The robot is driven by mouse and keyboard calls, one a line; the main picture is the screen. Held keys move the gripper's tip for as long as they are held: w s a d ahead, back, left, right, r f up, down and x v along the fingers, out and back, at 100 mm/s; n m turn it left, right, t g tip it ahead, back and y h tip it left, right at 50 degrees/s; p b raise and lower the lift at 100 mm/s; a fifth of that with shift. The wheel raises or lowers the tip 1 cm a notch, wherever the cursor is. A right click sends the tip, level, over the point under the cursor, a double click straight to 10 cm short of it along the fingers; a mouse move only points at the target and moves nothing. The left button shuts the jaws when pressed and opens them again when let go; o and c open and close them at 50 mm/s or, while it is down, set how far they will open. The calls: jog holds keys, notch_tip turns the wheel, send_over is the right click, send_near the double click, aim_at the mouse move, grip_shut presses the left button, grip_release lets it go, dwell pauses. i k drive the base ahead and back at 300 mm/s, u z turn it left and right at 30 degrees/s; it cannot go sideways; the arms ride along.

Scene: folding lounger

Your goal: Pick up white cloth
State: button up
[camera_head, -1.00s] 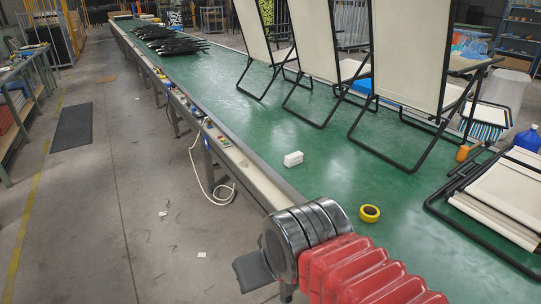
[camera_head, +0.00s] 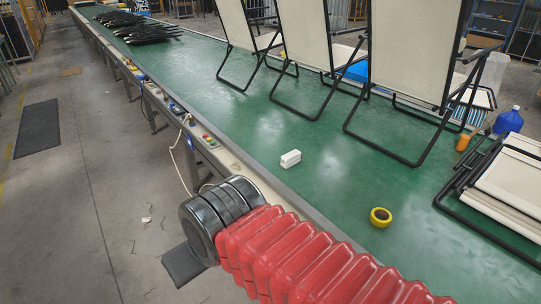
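A small white block-shaped thing (camera_head: 290,158) lies on the green conveyor top, near its left edge; it may be the folded white cloth, but I cannot tell its material. My arm, with a red ribbed sleeve and a black ringed joint, reaches in from the lower right. Its black joint is to the lower left of the white thing, apart from it. A dark flat piece juts out below the joint.
The long green conveyor (camera_head: 335,190) has free room around the white thing. A yellow tape roll (camera_head: 381,217) lies to its right. Loungers with black frames (camera_head: 410,60) stand behind, and a folded one (camera_head: 505,185) lies at right. An orange cup (camera_head: 463,142) and blue jug (camera_head: 509,120) stand there.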

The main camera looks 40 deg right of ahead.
aim_at(292, 158)
jog(key=z, duration=0.05)
jog(key=i, duration=2.15)
jog(key=z, duration=0.8)
jog(key=i, duration=0.5)
jog(key=z, duration=0.95)
jog(key=i, duration=0.65)
jog(key=z, duration=0.35)
